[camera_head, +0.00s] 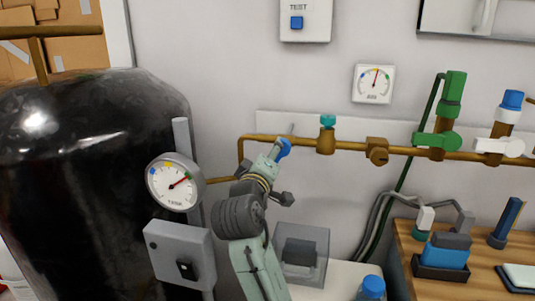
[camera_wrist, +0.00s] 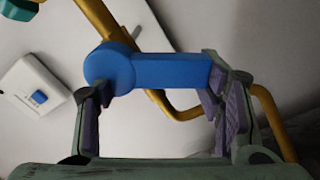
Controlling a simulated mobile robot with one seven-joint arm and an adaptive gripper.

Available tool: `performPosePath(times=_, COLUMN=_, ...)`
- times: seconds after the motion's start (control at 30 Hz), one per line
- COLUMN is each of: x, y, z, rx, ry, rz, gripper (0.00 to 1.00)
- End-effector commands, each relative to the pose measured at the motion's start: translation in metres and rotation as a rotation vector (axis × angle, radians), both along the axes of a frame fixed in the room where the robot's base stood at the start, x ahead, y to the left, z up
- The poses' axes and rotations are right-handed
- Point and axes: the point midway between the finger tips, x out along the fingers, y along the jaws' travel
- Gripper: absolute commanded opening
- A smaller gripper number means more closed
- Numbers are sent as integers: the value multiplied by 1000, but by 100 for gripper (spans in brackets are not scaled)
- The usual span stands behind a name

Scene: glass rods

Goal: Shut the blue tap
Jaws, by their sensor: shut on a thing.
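The blue tap (camera_head: 284,148) sits on the brass pipe at the left of the wall run, mostly hidden behind my gripper (camera_head: 274,154). In the wrist view the blue tap (camera_wrist: 150,70) shows a round hub at left and a flat lever reaching right. My gripper (camera_wrist: 158,88) has one finger against the hub side and the other at the lever's far end, so it is shut on the tap lengthwise. In the wrist view the lever lies across the picture, at an angle to the brass pipe behind it.
The brass pipe (camera_head: 345,146) carries a teal valve (camera_head: 327,121), a green tap (camera_head: 437,139) and a white tap (camera_head: 499,147) to the right. A black tank (camera_head: 80,190) with a gauge (camera_head: 174,184) stands left. A clear box (camera_head: 301,253) is below my gripper.

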Motion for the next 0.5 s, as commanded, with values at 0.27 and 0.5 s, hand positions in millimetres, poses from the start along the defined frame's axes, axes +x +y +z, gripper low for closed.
performPosePath(times=0.27, x=-3, y=-7, z=-6, rx=-239, ry=77, rz=0, gripper=11)
performPosePath(times=0.5, x=-4, y=-13, z=-10, rx=-398, ry=129, rz=0, gripper=11)
